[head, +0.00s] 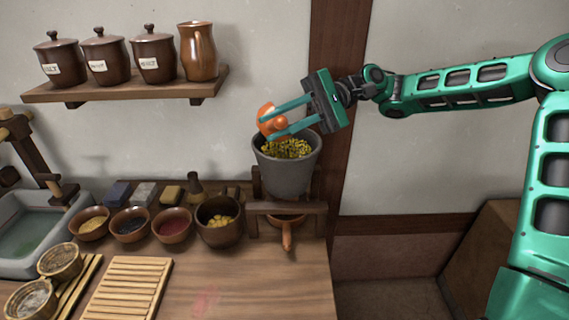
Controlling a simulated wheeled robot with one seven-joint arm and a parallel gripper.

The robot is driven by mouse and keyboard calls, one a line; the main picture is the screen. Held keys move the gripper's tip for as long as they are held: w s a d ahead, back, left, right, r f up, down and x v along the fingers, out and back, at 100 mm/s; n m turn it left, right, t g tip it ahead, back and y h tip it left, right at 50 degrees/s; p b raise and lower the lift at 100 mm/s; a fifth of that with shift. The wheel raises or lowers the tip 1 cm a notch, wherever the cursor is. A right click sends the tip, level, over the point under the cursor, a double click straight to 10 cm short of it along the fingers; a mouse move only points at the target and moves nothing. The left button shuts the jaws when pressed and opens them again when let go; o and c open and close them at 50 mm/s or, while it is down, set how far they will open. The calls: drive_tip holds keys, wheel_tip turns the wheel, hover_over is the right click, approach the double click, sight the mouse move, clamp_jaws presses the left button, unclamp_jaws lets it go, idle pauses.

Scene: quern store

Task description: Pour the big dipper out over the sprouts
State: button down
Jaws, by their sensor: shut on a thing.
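My gripper (275,121) is shut on an orange dipper (266,111), which I take to be the big dipper. It holds the dipper just above the rim of a grey pot (284,175). The dipper looks tilted, and the fingers hide part of it. Its inside is not visible, so I cannot tell whether it holds anything. Yellow-green sprouts (286,149) fill the top of the pot. The pot sits in a dark wooden stand. A smaller-looking orange-brown dipper or bowl with a handle (287,236) is under the pot.
Bowls of yellow (93,235), dark (131,236) and red (173,238) stuff and a dark pot (219,237) stand left of the stand. A slatted board (124,287) lies in front. A shelf (130,91) with jars and a jug hangs above left. A basin (28,265) is far left.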

drive_tip(key=shift+d+r+y, duration=0.2)
drive_tip(key=shift+y, duration=0.1)
drive_tip(key=shift+w+d+f+g+y, duration=0.1)
drive_tip(key=shift+f+g+y, duration=0.05)
drive_tip(key=shift+g+y, duration=0.25)
idle(0.4)
drive_tip(key=shift+w+d+f+n+y, duration=0.1)
drive_tip(key=shift+d+f+n+y, duration=0.05)
drive_tip(key=shift+d+n+y, duration=0.2)
drive_tip(key=shift+d+r+g, duration=0.2)
drive_tip(key=shift+d+g, duration=0.05)
drive_tip(key=shift+g, duration=0.05)
drive_tip(key=shift+w+d+r+y, duration=0.1)
drive_tip(key=shift+w+d+y, duration=0.05)
drive_tip(key=shift+y, duration=0.2)
